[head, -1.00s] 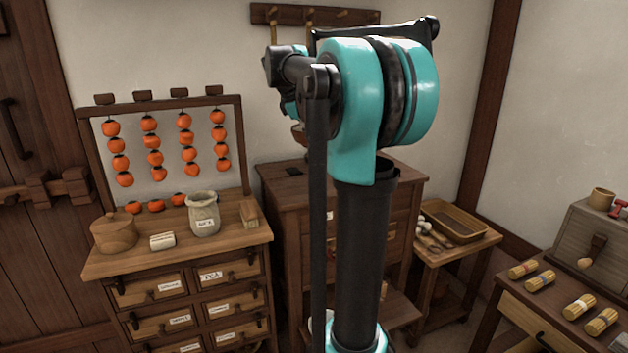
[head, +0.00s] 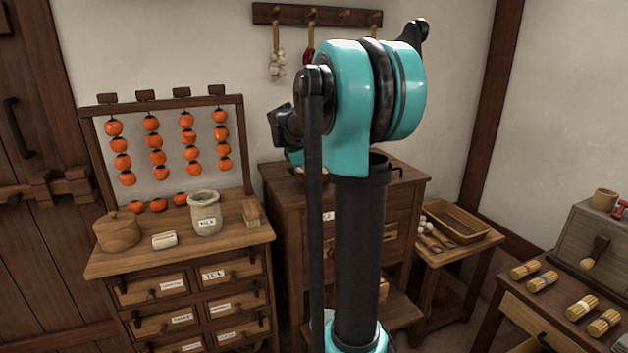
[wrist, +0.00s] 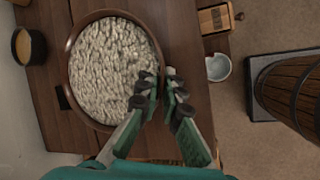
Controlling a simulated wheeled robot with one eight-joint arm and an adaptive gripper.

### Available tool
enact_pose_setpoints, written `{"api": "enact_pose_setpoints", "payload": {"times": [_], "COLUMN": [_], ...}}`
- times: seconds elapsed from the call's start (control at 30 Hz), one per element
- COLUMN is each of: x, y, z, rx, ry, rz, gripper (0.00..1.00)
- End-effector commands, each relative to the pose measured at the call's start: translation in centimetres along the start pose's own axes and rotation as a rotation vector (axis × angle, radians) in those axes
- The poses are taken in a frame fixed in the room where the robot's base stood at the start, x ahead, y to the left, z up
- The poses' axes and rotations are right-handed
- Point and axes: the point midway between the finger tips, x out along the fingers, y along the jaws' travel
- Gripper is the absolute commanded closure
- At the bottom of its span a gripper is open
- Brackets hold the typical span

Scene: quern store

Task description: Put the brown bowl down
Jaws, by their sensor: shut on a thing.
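The brown bowl (wrist: 67,72), filled with pale, lumpy grain-like pieces, shows in the wrist view. My gripper (wrist: 163,90) is shut on the right side of its rim. The bowl looks about level over a dark wooden top (wrist: 187,60). I cannot tell whether its base touches that top or hangs above it. In the head view my arm stands in front of the middle dark chest (head: 285,180), and the bowl and my gripper are hidden there.
A small dark cup (wrist: 28,46) with yellow contents stands left of the bowl. Past the wood's right edge, lower down, are a pale bowl (wrist: 218,68) and a wooden barrel (wrist: 292,92). A left chest (head: 140,262) holds a jar (head: 205,213) and a lidded wooden pot (head: 117,232).

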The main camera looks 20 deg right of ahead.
Motion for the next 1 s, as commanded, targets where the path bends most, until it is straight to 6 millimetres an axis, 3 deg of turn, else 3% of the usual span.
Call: {"api": "enact_pose_setpoints", "payload": {"times": [0.27, 0.3, 0.43, 0.77, 1.0], "x": [0.2, 0.1, 0.1, -0.1, -3.2], "y": [0.0, 0.0, 0.0, 0.0, 0.0], "z": [-0.1, -0.1, 0.0, 0.0, 0.0], "rx": [0.000, 0.000, 0.000, 0.000, -0.003], "ry": [0.000, 0.000, 0.000, 0.000, 0.001], "rz": [0.000, 0.000, 0.000, 0.000, 0.001], "gripper": [1.00, 0.89, 0.73, 0.73, 0.73]}}
